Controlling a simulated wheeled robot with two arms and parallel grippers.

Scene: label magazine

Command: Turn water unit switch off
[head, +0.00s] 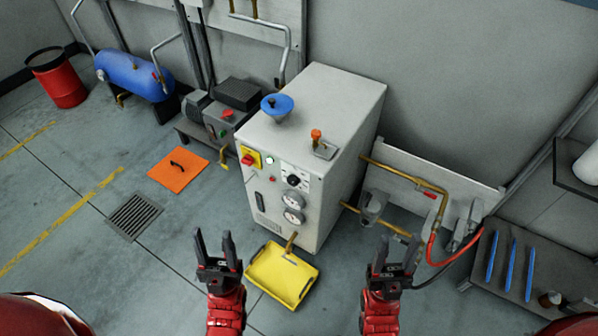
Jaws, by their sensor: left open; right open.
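The white water unit (312,130) stands in the middle of the head view against the wall. On its front left is a red rotary switch (248,159) on a yellow plate. I cannot read the switch position. My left gripper (214,243) is open and empty, low in front of the unit and apart from it. My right gripper (397,245) is open and empty, to the right of the unit's front, also apart from it.
A yellow tray (303,288) lies on the floor below the unit. An orange floor plate (179,169) and a grate (134,216) lie to the left. A blue tank (136,75) and red drum (62,84) stand further back. Pipes and a red hose (440,262) run at the right.

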